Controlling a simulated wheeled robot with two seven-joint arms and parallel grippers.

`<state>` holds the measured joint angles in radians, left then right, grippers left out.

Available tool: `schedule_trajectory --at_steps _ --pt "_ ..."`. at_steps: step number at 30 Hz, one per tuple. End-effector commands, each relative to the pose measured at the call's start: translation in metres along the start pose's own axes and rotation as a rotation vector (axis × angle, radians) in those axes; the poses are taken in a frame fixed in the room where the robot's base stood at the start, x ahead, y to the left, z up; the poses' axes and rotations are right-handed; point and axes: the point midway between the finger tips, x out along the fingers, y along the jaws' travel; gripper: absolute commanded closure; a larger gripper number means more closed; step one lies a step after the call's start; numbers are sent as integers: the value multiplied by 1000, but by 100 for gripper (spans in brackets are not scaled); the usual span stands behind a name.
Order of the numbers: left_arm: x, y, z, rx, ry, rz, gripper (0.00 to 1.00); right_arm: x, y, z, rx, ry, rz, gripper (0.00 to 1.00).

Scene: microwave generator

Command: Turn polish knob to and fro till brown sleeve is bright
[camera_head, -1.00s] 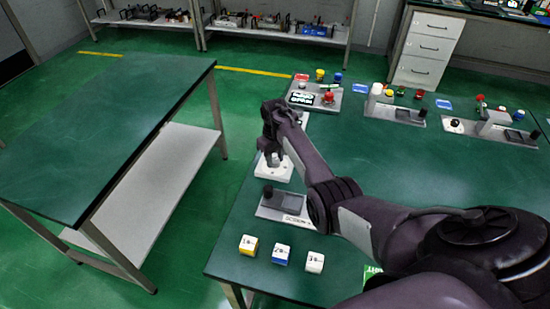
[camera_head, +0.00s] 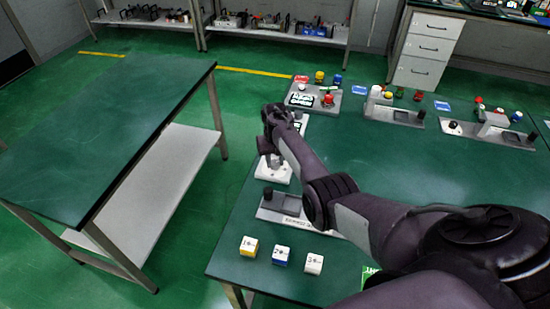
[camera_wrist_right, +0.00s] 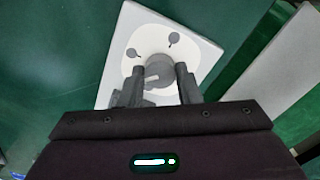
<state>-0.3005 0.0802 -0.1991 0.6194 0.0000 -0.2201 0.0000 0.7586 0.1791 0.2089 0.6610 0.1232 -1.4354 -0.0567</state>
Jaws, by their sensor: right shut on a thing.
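My right gripper (camera_wrist_right: 158,82) is shut on a round grey knob (camera_wrist_right: 153,70), with one finger on each side of it. The knob stands on a white plate (camera_wrist_right: 197,50) with two dark round marks; a pale pointer line shows on the knob. In the head view my right gripper (camera_head: 271,161) is low over the same white plate (camera_head: 284,171) near the table's left edge, and the wrist hides most of the knob. I cannot make out a brown sleeve in either view. My left gripper is not in view.
A grey fixture (camera_head: 282,209) with a dark knob stands just in front of the plate. Several numbered cubes (camera_head: 280,256) lie at the front edge. A panel with a red button (camera_head: 313,97) stands behind. Another green table (camera_head: 105,135) is to the left, across a gap.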

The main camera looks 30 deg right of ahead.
Motion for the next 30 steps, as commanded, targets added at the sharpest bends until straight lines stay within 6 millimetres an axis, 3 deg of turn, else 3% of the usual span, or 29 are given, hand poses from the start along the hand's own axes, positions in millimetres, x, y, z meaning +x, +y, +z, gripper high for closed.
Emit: schedule_trajectory --at_steps 18,30 --pt "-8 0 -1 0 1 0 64 0 0 0 539 -1 -1 92" --pt "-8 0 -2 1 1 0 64 0 0 0 701 0 -1 92"
